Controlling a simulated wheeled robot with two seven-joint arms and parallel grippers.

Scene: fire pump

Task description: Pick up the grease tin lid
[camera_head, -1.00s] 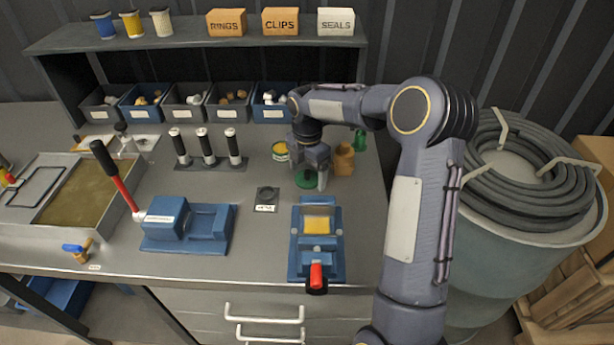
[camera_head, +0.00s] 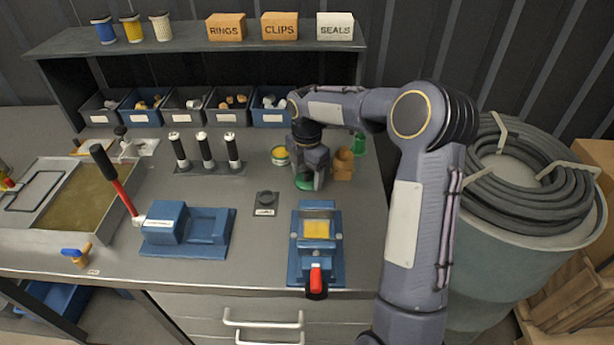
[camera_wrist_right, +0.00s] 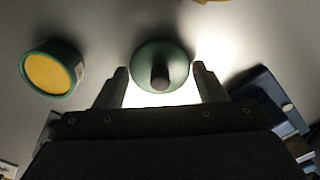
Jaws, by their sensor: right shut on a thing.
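The grease tin lid (camera_head: 303,184) is a green disc at the right of the bench; in the right wrist view the lid (camera_wrist_right: 150,50) shows a dark knob on top. My right gripper (camera_head: 310,183) points down over it, shut on the lid, with one finger on each side in the wrist view. The lid is at bench level; I cannot tell whether it touches the surface. The open green tin with yellow grease (camera_head: 280,156) stands to the left and behind, and also shows in the wrist view (camera_wrist_right: 50,72). My left gripper is out of view.
A brown container (camera_head: 344,165) and a green bottle (camera_head: 360,144) stand close to the right of the gripper. A blue fixture with a red handle (camera_head: 317,245) is in front.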

